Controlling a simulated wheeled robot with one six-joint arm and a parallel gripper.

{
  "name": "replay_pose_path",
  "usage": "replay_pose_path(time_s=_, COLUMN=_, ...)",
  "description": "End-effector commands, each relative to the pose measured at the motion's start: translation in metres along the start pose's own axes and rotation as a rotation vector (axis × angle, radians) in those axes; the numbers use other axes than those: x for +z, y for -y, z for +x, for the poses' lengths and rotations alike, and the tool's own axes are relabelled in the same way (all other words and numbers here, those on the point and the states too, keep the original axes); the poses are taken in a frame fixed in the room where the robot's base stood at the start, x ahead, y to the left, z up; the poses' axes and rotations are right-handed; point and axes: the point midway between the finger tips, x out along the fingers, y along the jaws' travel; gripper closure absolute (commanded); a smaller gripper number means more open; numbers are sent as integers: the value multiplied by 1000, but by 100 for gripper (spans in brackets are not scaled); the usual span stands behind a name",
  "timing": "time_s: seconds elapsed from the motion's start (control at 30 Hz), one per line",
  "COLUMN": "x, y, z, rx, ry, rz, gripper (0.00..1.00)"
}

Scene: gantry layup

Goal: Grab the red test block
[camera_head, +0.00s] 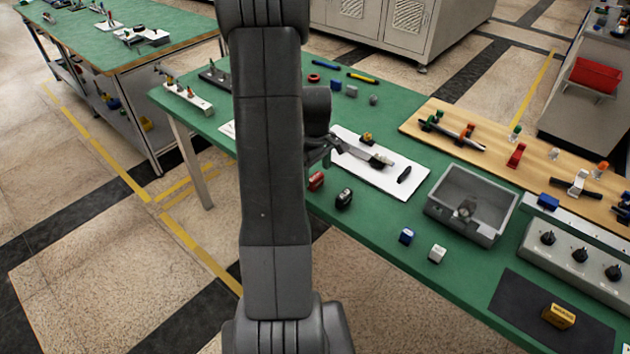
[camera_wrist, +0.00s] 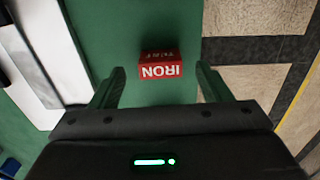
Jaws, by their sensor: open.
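The red test block (camera_wrist: 161,70) lies on the green tabletop in the wrist view, with white "IRON" lettering upside down on its near face. My gripper (camera_wrist: 160,82) is open, its two fingers apart on the left and right. The block shows between and slightly beyond the fingertips, with green table visible on both sides of it. I cannot tell the height of the fingers above the table. In the head view the red block (camera_head: 316,181) lies near the table's front edge, just right of my arm, which hides part of the scene.
A black object (camera_head: 343,199) stands close to the right of the block. A white board (camera_head: 375,177) with tools lies behind it. A grey bin (camera_head: 440,208), a blue block (camera_head: 406,236) and a white block (camera_head: 437,254) are further right. The table edge is close by.

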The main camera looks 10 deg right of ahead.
Motion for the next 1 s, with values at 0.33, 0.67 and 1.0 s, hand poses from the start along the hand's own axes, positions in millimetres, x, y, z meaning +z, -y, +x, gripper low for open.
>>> replay_pose_path(time_s=0.33, x=-2, y=2, z=34, rx=-1, ry=1, rz=0, gripper=29)
replay_pose_path(time_s=0.67, x=-2, y=1, z=34, rx=0, ry=0, rz=0, gripper=55)
replay_pose_path(time_s=1.0, x=-2, y=1, z=33, rx=1, ry=0, rz=0, gripper=88)
